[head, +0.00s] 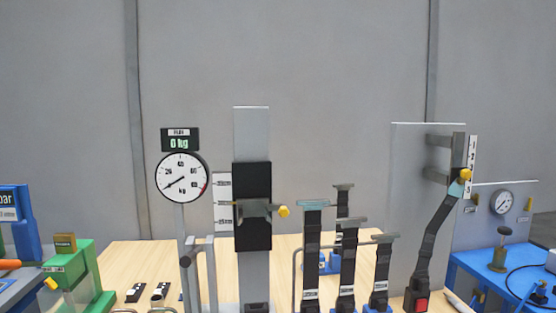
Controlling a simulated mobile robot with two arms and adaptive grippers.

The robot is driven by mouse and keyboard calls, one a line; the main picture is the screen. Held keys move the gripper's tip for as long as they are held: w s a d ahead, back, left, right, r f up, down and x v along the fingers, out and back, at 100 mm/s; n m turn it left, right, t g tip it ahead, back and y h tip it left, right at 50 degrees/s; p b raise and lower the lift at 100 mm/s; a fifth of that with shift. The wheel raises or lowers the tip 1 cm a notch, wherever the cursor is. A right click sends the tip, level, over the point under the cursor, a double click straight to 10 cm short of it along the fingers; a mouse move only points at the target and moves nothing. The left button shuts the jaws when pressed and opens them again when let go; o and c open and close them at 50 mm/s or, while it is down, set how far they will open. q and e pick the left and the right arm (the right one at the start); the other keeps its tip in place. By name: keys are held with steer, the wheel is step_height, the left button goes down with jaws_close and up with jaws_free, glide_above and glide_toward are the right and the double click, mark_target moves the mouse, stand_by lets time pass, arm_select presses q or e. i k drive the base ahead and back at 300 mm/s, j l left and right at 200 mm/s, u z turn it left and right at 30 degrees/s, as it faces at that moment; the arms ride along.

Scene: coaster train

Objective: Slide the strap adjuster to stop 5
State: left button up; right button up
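The strap adjuster (465,174) has a yellow knob and sits on a dark upright rail (458,146) at the right. A white scale strip (472,152) with small marks stands beside the rail, and the knob is at its lower half. The marks are too small to read surely, so I cannot tell which stop it is at. A dark strap (431,235) runs from the adjuster down to a buckle with a red button (421,304). Neither of my grippers is in view.
A dark panel (253,180) with another yellow knob (283,211) stands mid-table. A dial (182,177) and a 0 kg display (180,140) are left of it. Several upright straps (312,250) stand between the panel and the adjuster. A blue bench (490,265) is at the right.

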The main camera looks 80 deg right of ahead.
mark_target(464, 173)
steer(key=z, duration=3.8)
